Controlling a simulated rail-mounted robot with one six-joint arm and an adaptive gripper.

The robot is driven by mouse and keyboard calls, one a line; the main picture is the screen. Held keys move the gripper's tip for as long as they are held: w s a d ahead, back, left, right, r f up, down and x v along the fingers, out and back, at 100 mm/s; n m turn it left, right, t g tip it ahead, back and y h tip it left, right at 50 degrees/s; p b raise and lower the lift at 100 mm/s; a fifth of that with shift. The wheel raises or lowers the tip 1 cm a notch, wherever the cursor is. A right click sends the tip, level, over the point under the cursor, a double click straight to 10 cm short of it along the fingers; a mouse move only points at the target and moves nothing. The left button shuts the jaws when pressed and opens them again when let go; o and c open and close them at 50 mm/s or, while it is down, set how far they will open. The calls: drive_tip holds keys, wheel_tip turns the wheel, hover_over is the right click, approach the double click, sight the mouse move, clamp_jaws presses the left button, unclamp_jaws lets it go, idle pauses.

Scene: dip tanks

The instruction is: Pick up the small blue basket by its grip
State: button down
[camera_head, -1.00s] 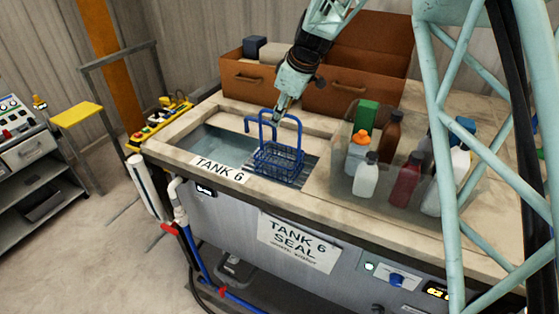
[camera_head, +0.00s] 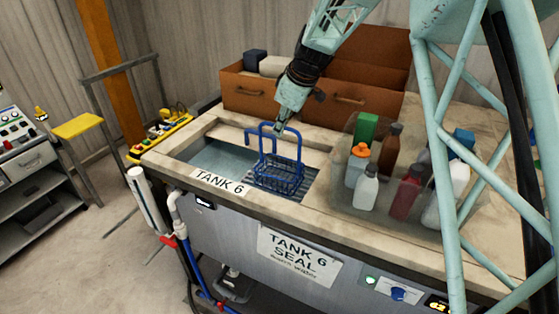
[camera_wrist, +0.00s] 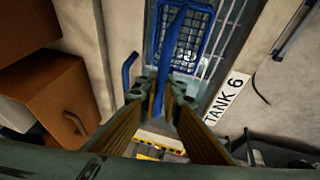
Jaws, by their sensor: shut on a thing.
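The small blue wire basket (camera_head: 277,176) is over the slatted rack at the right end of the tank opening (camera_head: 222,157). Its tall blue frame rises to a grip with a hook at the left. My gripper (camera_head: 279,127) is at the top of this frame, shut on the grip. In the wrist view, a blue bar runs between the fingertips of my gripper (camera_wrist: 162,92). The basket's mesh (camera_wrist: 182,42) shows beyond them. I cannot tell whether the basket's base touches the rack.
Several bottles stand in a clear bin (camera_head: 340,197) to the right. A brown drawer box (camera_head: 345,100) is behind. The "TANK 6" label (camera_head: 221,182) is on the front rim. Part of my frame crosses the right side.

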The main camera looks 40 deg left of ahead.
drive_tip(key=shift+r+p, duration=0.3)
drive_tip(key=shift+p, duration=0.3)
drive_tip(key=shift+r, duration=0.35)
wheel_tip(320, 180, up, 9)
drive_tip(key=shift+r+b, duration=0.15)
drive_tip(key=shift+b, duration=0.25)
drive_tip(key=shift+w+r, duration=0.1)
drive_tip(key=shift+w, duration=0.05)
